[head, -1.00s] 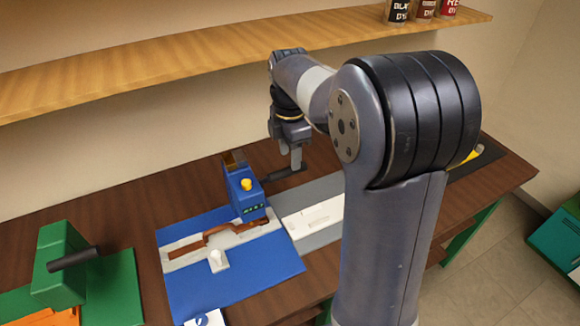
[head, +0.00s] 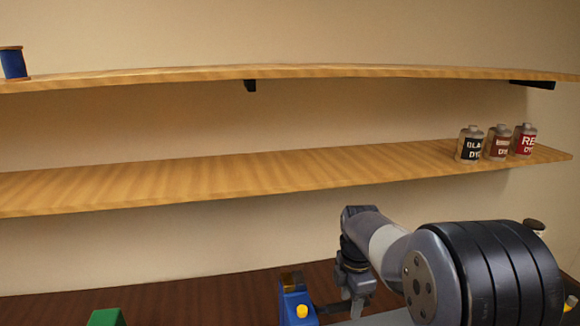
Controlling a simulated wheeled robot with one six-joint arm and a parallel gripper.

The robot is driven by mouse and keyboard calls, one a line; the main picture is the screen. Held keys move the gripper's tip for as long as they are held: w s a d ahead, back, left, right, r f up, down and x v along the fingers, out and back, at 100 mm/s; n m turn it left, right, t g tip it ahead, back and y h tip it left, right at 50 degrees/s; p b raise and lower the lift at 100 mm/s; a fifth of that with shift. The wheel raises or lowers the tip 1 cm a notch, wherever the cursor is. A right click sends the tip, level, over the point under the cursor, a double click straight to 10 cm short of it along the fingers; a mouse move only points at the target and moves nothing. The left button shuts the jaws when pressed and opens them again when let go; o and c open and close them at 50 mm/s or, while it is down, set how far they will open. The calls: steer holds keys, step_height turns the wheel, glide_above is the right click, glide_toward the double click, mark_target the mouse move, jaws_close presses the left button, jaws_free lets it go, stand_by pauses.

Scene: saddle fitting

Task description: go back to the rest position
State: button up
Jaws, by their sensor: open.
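My gripper (head: 352,306) hangs at the end of my arm, low in the head view, above the back part of the dark brown bench (head: 190,295). It is open, and I see nothing held in it. It is just right of a blue device with a yellow button (head: 296,305), apart from or in front of it; the gap is hard to judge. The lower part of the fingers is near the bottom edge, and most of the bench top is out of view.
Two wooden shelves (head: 250,178) run along the wall above the bench. Several dye bottles (head: 498,143) stand at the lower shelf's right end. A blue spool (head: 13,63) sits on the upper shelf. A green block's top (head: 106,317) shows at bottom left.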

steer(key=shift+s+f, duration=0.1)
steer(key=shift+f, duration=0.35)
steer(key=shift+s+d, duration=0.1)
steer(key=shift+s, duration=0.15)
steer(key=shift+r, duration=0.1)
